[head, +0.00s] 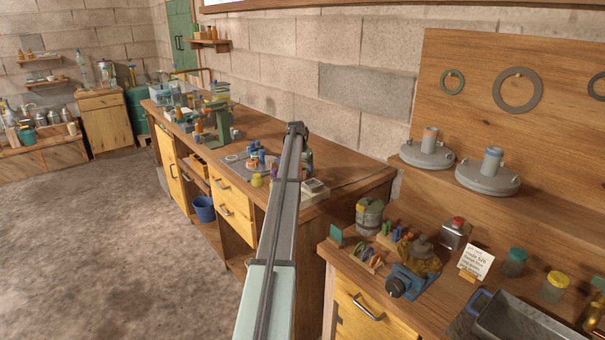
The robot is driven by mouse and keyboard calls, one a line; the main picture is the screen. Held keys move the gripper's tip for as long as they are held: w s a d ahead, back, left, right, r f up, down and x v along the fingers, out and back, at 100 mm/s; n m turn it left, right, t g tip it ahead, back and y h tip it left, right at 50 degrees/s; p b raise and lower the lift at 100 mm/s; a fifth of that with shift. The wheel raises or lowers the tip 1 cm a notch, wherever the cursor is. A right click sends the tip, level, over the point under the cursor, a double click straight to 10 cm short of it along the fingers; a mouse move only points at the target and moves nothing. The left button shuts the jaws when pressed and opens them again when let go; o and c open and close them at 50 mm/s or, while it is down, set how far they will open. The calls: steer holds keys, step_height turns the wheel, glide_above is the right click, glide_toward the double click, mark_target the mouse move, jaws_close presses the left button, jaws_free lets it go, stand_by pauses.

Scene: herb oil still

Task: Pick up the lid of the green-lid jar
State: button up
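The green-lid jar (513,268) stands upright on the wooden counter at the lower right. Its green lid (518,254) sits on top of the jar. My arm reaches up from the bottom middle of the picture to a dark joint over the long workbench, well to the left of the jar. I cannot make out my gripper or its fingers; the end of the arm is hidden behind its own links. Nothing of mine touches the jar or its lid.
A yellow-lid jar (554,288) stands right of the green-lid jar, and a metal tray (520,318) lies in front. A written card (475,263) and a red-capped tin (455,234) stand to the left. A shelf with two grey lids (487,179) is above.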

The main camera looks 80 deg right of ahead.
steer(key=c, duration=1)
steer(key=shift+o, duration=0.2)
steer(key=shift+r, duration=0.15)
steer(key=shift+r, duration=0.2)
steer(key=v, duration=0.2)
steer(key=d+v, duration=0.1)
steer(key=v, duration=0.2)
steer(key=d+v, duration=0.1)
steer(key=v, duration=0.2)
steer(key=shift+a+r, duration=0.1)
steer(key=shift+r, duration=0.35)
steer(key=w+a+r, duration=0.1)
steer(key=w+a, duration=0.4)
steer(key=w, duration=0.3)
steer(key=w+a+r+m, duration=0.1)
steer(key=w+a, duration=0.4)
steer(key=w, duration=0.4)
steer(key=shift+r, duration=0.35)
